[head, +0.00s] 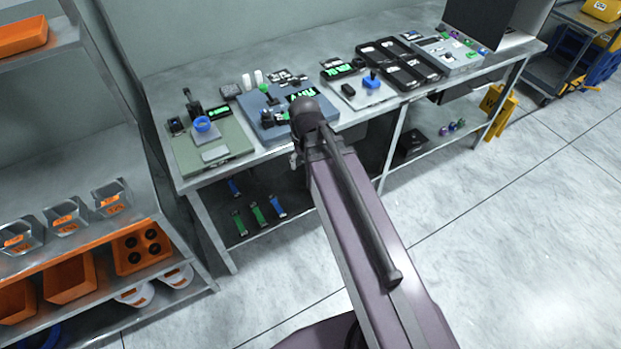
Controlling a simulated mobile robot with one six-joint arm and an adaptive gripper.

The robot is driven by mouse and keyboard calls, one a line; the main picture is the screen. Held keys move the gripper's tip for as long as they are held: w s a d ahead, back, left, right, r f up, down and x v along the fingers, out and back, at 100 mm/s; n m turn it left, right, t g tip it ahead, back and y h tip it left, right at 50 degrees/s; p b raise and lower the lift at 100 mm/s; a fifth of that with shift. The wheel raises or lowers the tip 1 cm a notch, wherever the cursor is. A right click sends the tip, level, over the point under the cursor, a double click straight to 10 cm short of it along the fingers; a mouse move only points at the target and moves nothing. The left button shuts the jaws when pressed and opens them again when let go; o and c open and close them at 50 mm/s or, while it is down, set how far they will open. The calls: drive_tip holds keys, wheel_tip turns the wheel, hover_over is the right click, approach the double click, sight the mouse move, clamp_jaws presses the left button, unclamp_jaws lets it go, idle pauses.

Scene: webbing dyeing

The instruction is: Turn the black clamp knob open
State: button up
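Several benchtop units stand on the long metal bench, and small black parts show on them. One is an upright black post-like part (192,103) on the green unit (184,157) at the left. Another is a dark part (268,117) on the blue unit (262,103), just left of my arm's dark end. A third is a black block (348,90) on the white unit to the right. I cannot tell which of these is the clamp knob, or how it is turned. My purple-grey arm reaches over the bench's front edge and covers part of the blue unit's surroundings. My gripper's fingers do not show.
Black trays (405,66) and a grey panel (452,55) with coloured parts fill the bench's right side. A shelf rack with orange bins (70,279) stands at the left. The floor (500,230) to the right is clear. A yellow sign (497,110) stands by the bench's right end.

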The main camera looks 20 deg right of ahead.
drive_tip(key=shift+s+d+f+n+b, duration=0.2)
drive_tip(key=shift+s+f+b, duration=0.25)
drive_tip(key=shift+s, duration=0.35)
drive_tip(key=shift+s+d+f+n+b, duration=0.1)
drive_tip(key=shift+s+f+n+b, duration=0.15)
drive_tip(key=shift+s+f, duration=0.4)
